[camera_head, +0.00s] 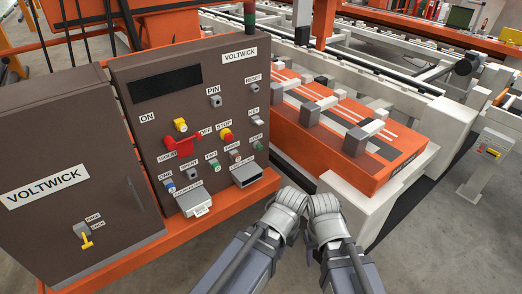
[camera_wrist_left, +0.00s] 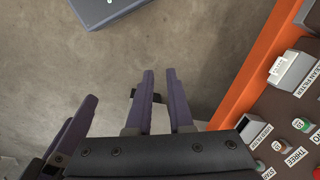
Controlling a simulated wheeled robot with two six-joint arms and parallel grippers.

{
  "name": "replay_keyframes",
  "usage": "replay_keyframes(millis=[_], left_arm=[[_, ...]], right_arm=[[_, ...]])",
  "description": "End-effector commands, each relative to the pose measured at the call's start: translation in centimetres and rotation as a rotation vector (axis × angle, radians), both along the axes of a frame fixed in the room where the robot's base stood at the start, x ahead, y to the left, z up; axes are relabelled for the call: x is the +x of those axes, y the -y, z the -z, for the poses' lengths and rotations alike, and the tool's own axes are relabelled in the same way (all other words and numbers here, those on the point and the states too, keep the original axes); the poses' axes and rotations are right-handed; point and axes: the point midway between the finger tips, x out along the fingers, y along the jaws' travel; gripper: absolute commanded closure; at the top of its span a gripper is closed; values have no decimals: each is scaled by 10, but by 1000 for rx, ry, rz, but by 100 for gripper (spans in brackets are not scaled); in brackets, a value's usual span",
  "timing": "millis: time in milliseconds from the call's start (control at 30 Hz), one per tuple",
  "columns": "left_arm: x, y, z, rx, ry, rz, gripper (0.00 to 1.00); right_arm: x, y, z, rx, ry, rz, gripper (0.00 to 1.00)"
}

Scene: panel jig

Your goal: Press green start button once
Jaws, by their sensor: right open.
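The green start button (camera_head: 258,146) is on the brown control panel, at the right end of its lower button row, below the START label. In the left wrist view a green button (camera_wrist_left: 260,165) shows at the lower right, partly cut off. My left gripper (camera_wrist_left: 161,85) is open and empty, with a gap between its purple fingers, left of the panel in that view. My right gripper (camera_head: 324,203) is open, in front of and right of the panel; its fingers are mostly hidden in the head view. Both grippers are apart from the button.
The brown panel (camera_head: 140,120) also carries a red stop button (camera_head: 226,135), a red handle (camera_head: 182,146) and several other buttons. Filter slots (camera_head: 247,174) stick out below. An orange ledge (camera_head: 250,196) runs along its base. An orange jig (camera_head: 375,170) stands to the right.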

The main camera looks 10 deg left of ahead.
Motion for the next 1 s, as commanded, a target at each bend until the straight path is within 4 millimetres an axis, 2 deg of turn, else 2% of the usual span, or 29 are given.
replay_keyframes(millis=[33,167,1000], left_arm=[[0,0,0,0,0,0,87],[0,0,0,0,0,0,100],[0,0,0,0,0,0,100]], right_arm=[[0,0,0,0,0,0,50],[0,0,0,0,0,0,50],[0,0,0,0,0,0,50]])
